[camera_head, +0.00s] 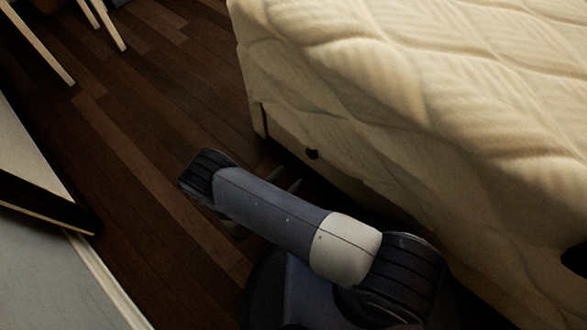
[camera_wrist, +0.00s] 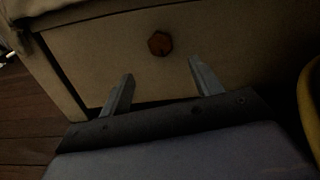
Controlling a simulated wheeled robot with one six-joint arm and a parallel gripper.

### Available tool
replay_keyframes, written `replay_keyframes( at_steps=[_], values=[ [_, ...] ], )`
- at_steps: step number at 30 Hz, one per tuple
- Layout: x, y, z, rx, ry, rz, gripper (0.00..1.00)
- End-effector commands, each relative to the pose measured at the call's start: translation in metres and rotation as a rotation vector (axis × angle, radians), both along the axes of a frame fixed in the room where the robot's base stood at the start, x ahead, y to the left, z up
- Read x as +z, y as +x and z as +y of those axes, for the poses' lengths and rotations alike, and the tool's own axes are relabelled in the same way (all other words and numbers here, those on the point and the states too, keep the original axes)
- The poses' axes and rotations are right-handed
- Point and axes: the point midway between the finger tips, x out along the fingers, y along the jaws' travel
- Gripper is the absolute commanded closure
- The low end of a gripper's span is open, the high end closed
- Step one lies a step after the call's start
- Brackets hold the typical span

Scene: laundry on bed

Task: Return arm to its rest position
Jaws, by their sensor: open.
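My gripper (camera_wrist: 157,90) shows in the wrist view with its two fingers apart and nothing between them. It faces a pale drawer front (camera_wrist: 95,62) with a brown round knob (camera_wrist: 160,43). The knob lies beyond the fingertips, apart from them. In the head view my arm (camera_head: 270,205) is bent low beside the bed (camera_head: 400,90). The gripper itself is mostly hidden behind the arm there; only thin finger parts seem to show.
The bed with a cream quilted cover fills the right side. Dark wooden floor (camera_head: 130,150) lies clear to the left of my arm. Pale furniture legs (camera_head: 105,25) stand at the upper left. A pale panel with a dark edge (camera_head: 45,212) is at the left. A yellow curved thing (camera_wrist: 312,100) is at the wrist view's right edge.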

Motion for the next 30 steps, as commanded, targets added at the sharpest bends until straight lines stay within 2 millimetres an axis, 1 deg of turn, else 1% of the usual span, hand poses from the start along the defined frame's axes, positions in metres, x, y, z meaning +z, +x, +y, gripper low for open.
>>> replay_keyframes(
  at_steps=[6, 14, 17, 23, 30],
  values=[
    [0.000, -0.005, 0.004, 0.000, -0.001, 0.001, 0.39],
    [0.000, -0.004, 0.003, -0.001, 0.000, 0.000, 0.39],
    [-0.001, 0.000, 0.000, -0.003, 0.000, 0.000, 0.39],
    [-0.001, 0.020, -0.017, -0.006, -0.001, -0.001, 0.39],
    [-0.002, 0.052, -0.041, -0.005, 0.000, 0.000, 0.39]
  ],
)
